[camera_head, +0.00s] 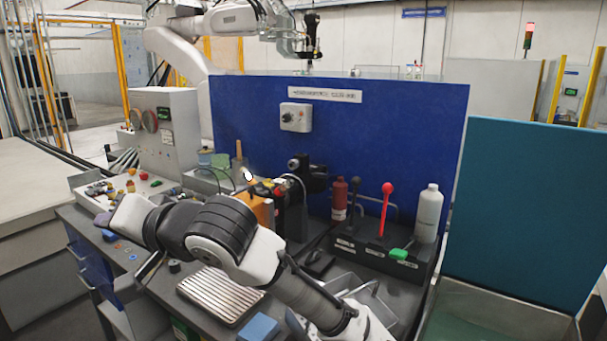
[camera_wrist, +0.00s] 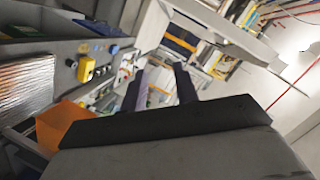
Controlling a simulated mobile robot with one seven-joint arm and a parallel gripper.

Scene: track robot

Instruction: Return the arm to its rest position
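My arm, white with dark joint covers, stretches in the head view from the lower right across the workbench (camera_head: 185,325) to the left. Its far end hangs over the left part of the bench, and I cannot make out the fingertips there. In the wrist view my gripper (camera_wrist: 157,72) shows two dark fingers, parallel and well apart, with only blurred background between them. It holds nothing that I can see. An orange bin (camera_head: 258,207) stands behind my arm and also shows at the lower left of the wrist view (camera_wrist: 62,124).
A ribbed metal plate (camera_head: 218,294) and a blue block (camera_head: 258,327) lie in front of my arm. A lever box (camera_head: 408,268) with a red-knobbed lever (camera_head: 386,205) and a white bottle (camera_head: 429,213) stand right. A blue panel (camera_head: 250,120) closes the back. A control cabinet (camera_head: 180,130) stands left.

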